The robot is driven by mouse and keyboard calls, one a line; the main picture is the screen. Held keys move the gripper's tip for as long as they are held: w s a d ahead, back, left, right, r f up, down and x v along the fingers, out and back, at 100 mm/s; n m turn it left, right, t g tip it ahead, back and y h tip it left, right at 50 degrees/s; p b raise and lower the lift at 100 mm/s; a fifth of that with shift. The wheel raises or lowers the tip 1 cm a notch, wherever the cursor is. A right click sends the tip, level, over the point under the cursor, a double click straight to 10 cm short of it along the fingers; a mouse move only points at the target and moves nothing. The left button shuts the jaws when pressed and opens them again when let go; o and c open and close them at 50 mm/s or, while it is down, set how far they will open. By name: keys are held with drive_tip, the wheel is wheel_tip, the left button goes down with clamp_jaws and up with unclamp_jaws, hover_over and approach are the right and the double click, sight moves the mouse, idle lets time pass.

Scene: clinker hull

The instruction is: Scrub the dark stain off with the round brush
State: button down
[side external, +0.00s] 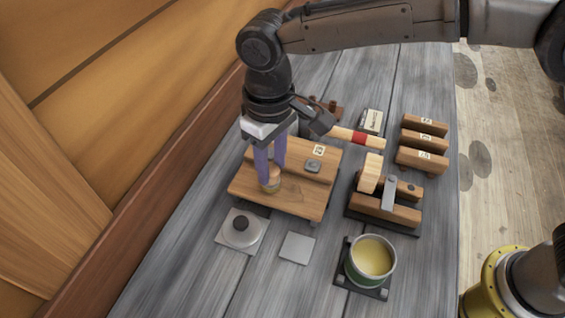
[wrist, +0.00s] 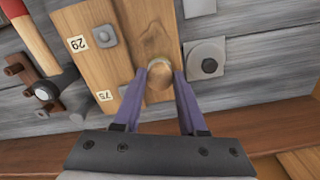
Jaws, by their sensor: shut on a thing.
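My gripper (side external: 268,172) has two purple fingers pointing down, shut on the round brush (side external: 270,184), a small round wooden piece. The brush is over the near left part of the wooden plank board (side external: 312,203); I cannot tell whether it touches the wood. In the wrist view the brush (wrist: 159,76) shows between the fingertips (wrist: 162,88), above the planks (wrist: 150,25). I see no dark stain on the bare planks; any under the brush is hidden.
A grey plate with a dark-topped knob (side external: 240,228) and a bare grey square (side external: 297,248) lie in front. A tin of yellow stuff (side external: 371,257) stands at front right. Labelled blocks (side external: 423,140) are behind.

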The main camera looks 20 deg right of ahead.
drive_tip(key=shift+w+a, duration=1.35)
drive_tip(key=shift+s+d+r, duration=0.1)
drive_tip(key=shift+s+d, duration=1.65)
drive_tip(key=shift+s+d+f, duration=0.15)
drive_tip(key=shift+s+d, duration=0.9)
drive_tip(key=shift+s+d+f, duration=0.1)
drive_tip(key=shift+s+d, duration=0.95)
wheel_tip(320, 180, up, 6)
drive_tip(key=shift+a+r, duration=0.1)
drive_tip(key=shift+r, duration=0.05)
drive_tip(key=shift+r, duration=1.45)
drive_tip(key=shift+w+r, duration=0.1)
